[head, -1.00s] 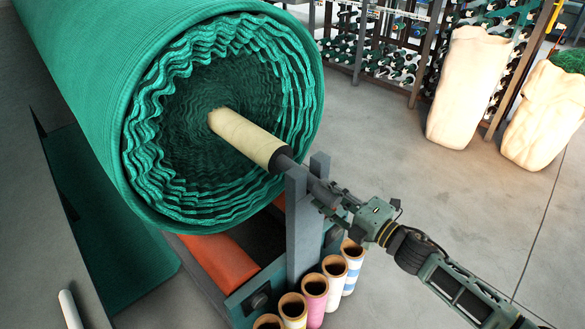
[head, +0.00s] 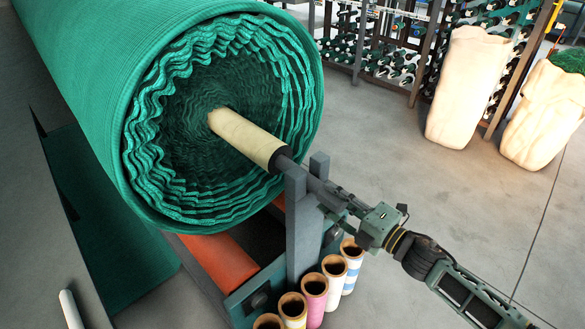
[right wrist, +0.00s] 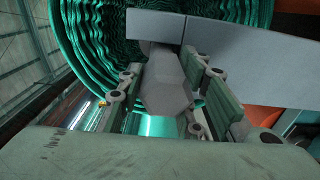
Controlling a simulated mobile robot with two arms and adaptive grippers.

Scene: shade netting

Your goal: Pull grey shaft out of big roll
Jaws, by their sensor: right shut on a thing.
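The big roll (head: 85,80) of green netting lies at the upper left in the head view, its ruffled end facing me. A cream core tube (head: 243,138) sticks out of its middle. The grey shaft (head: 289,165) comes out of the core's dark end and rests in a notched grey upright. My right gripper (head: 334,199) is shut on the shaft's outer end, just beyond the upright. In the right wrist view the shaft (right wrist: 165,92) lies between the two fingers (right wrist: 167,95), and the roll's end is behind it. My left gripper is not in view.
The grey upright (head: 302,235) stands close beside my right gripper. Below are several cardboard tubes (head: 314,300) in a row and an orange roller (head: 222,262). Two cream sacks (head: 465,85) stand at the upper right before a rack of spools. The floor at right is clear.

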